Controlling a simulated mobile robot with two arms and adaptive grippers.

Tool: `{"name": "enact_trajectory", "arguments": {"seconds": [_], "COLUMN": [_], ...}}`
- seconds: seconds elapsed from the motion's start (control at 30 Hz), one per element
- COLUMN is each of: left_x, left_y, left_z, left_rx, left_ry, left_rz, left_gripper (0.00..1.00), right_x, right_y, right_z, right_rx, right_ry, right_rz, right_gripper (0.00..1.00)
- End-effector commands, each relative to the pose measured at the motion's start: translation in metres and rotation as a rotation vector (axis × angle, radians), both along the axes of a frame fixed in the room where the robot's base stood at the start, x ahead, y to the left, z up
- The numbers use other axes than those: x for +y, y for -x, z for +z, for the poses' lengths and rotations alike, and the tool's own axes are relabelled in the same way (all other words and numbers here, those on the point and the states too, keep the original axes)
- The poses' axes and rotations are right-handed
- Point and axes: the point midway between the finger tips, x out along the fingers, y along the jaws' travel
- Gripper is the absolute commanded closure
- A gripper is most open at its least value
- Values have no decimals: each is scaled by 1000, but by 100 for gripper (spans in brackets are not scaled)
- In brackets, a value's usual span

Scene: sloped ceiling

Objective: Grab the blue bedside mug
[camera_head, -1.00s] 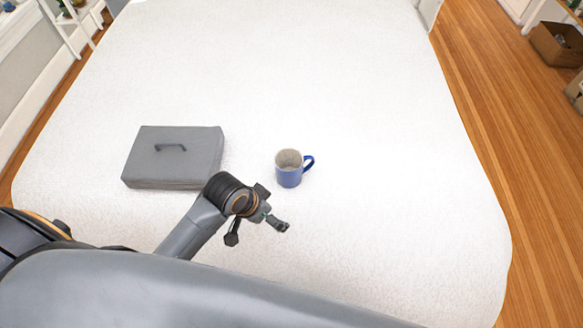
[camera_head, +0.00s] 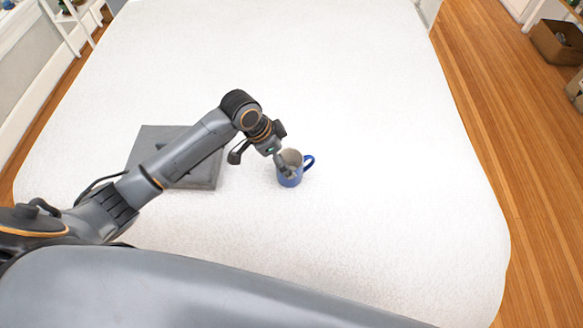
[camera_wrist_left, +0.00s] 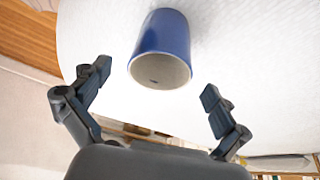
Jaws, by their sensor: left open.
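The blue mug (camera_head: 289,180) stands upright on the white bed, its handle pointing right and its pale inside showing. My left gripper (camera_head: 260,163) is open just to the left of the mug. In the head view one finger overlaps the mug's rim; I cannot tell whether it touches. In the left wrist view the mug (camera_wrist_left: 163,42) shows ahead of the open fingers, its open rim facing the camera, with nothing between the fingertips (camera_wrist_left: 157,84). My right gripper is not in view.
A flat grey box (camera_head: 206,172) lies on the bed (camera_head: 400,200), partly hidden under my left arm. The bed is clear behind and to the right of the mug. A wooden floor (camera_head: 500,150) runs along the right, with a brown basket (camera_head: 555,45) at the far right.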

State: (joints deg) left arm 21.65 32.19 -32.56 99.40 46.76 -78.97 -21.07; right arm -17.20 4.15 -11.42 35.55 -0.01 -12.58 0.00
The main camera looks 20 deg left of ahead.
Motion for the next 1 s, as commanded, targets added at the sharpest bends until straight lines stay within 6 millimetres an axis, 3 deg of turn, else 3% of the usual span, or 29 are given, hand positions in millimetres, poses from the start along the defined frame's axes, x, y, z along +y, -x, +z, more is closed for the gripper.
{"name": "enact_trajectory", "arguments": {"seconds": [0.6,0.87,0.9,1.0], "left_x": [-28,-29,-29,-29], "left_y": [-21,-22,-22,-22], "left_z": [-60,-64,-64,-64], "left_rx": [-1,-1,-2,-2], "left_ry": [1,-1,0,0], "left_rz": [0,1,1,1], "left_gripper": [1,1,3,24], "right_x": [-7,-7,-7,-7], "right_y": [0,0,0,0], "right_z": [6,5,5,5], "right_rx": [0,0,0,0], "right_ry": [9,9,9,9], "right_rz": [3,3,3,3], "right_gripper": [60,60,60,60]}}
